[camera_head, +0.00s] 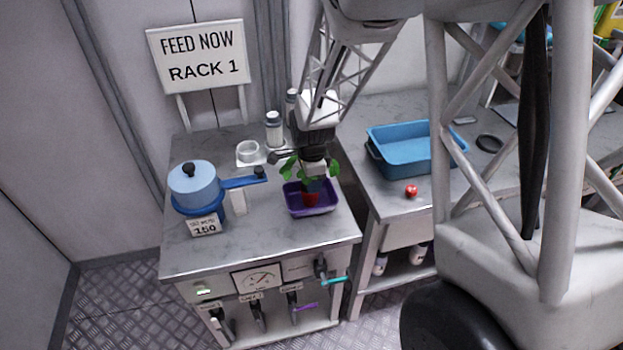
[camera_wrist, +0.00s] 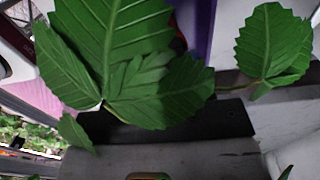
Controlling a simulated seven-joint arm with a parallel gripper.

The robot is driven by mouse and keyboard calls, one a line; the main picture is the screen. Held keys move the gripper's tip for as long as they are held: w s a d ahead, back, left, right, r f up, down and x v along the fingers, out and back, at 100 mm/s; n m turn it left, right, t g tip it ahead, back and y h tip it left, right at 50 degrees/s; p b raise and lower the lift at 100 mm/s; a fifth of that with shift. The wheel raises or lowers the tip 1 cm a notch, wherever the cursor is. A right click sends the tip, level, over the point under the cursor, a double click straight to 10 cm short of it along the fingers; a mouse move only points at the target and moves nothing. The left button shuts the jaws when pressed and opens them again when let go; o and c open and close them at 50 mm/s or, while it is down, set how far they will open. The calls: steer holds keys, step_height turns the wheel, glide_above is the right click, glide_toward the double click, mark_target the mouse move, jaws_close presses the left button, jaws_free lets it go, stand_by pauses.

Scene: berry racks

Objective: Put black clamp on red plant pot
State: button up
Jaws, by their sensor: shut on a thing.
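The red plant pot (camera_head: 311,200) stands in a purple tray on the left bench, with green leaves rising from it. My gripper (camera_head: 313,167) is right above the pot, among the leaves. It is shut on what looks like the black clamp (camera_head: 284,157), a dark piece sticking out to its left. In the wrist view large leaves (camera_wrist: 115,45) cover much of the picture, with a dark flat piece (camera_wrist: 165,125) below them. The leaves hide the fingertips, and I cannot tell whether the clamp touches the pot.
The purple tray (camera_head: 296,207) is near the bench's right edge. A blue pot (camera_head: 193,184) sits on a scale at left; a white cup (camera_head: 247,151) and a shaker (camera_head: 274,128) stand behind. A blue bin (camera_head: 405,165) and red fruit (camera_head: 411,190) are on the right bench.

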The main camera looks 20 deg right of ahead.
steer(key=o, duration=0.9)
step_height(320, 180, up, 12)
steer(key=shift+r, duration=0.15)
steer(key=shift+s, duration=0.1)
stand_by(0.7)
steer(key=s+r+n+t, duration=0.1)
steer(key=s+r+n, duration=0.3)
steer(key=s, duration=0.5)
steer(key=s+r+n, duration=0.4)
steer(key=s+n, duration=0.4)
steer(key=s, duration=0.2)
steer(key=s+d+r+n+t, duration=0.1)
steer(key=s+r+n, duration=0.2)
steer(key=s, duration=0.6)
steer(key=shift+s+r+n+t, duration=0.15)
steer(key=shift+r+n+t, duration=0.2)
steer(key=shift+n, duration=1.05)
